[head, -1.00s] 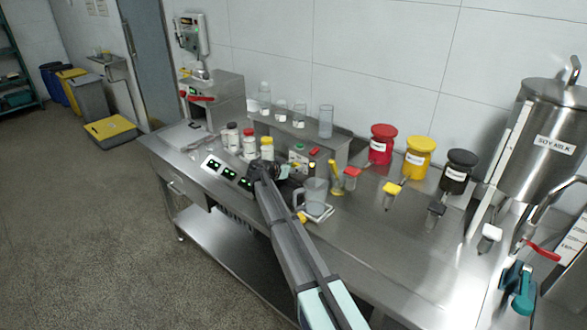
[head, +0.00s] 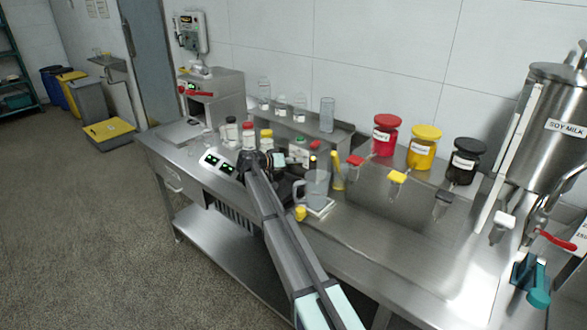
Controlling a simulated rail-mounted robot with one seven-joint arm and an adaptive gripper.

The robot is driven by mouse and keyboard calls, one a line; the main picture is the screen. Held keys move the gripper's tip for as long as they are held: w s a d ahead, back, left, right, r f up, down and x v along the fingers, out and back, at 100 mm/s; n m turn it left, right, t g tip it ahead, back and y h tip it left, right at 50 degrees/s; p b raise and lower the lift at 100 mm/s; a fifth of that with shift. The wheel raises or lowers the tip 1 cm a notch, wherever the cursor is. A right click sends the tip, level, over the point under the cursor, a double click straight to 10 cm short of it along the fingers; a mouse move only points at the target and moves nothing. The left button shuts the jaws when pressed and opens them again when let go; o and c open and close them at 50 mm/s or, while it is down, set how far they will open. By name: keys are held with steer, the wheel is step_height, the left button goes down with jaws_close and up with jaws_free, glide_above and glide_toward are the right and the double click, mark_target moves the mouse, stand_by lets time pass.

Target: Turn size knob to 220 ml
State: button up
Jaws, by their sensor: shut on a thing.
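The grey dosing unit (head: 312,143) stands at the back of the steel bench, with a green button and a red part near its top. My gripper (head: 291,163) is at the front face of this unit, seen from behind and small. Its jaws are shut at the unit's front. The size knob is hidden behind my gripper and wrist, so its pointer and the 220 ml mark cannot be read. A clear measuring jug (head: 316,188) stands just right of my gripper, on a small scale (head: 322,211).
Display panels (head: 219,163) with green digits lie left of my arm. Capped bottles (head: 248,135) stand behind them. Red (head: 385,135), yellow (head: 424,147) and black (head: 464,160) lidded containers line the right. A yellow item (head: 300,213) is near my forearm. The front right bench is clear.

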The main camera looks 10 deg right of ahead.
steer(key=n+h+b, duration=0.2)
steer(key=n, duration=0.2)
steer(key=shift+g, duration=0.4)
stand_by(0.4)
steer(key=o, duration=1.1)
steer(key=shift+o, duration=0.2)
steer(key=v, duration=1.2)
steer(key=shift+w, duration=0.15)
steer(key=shift+a+f, duration=0.1)
steer(key=shift+f, duration=0.05)
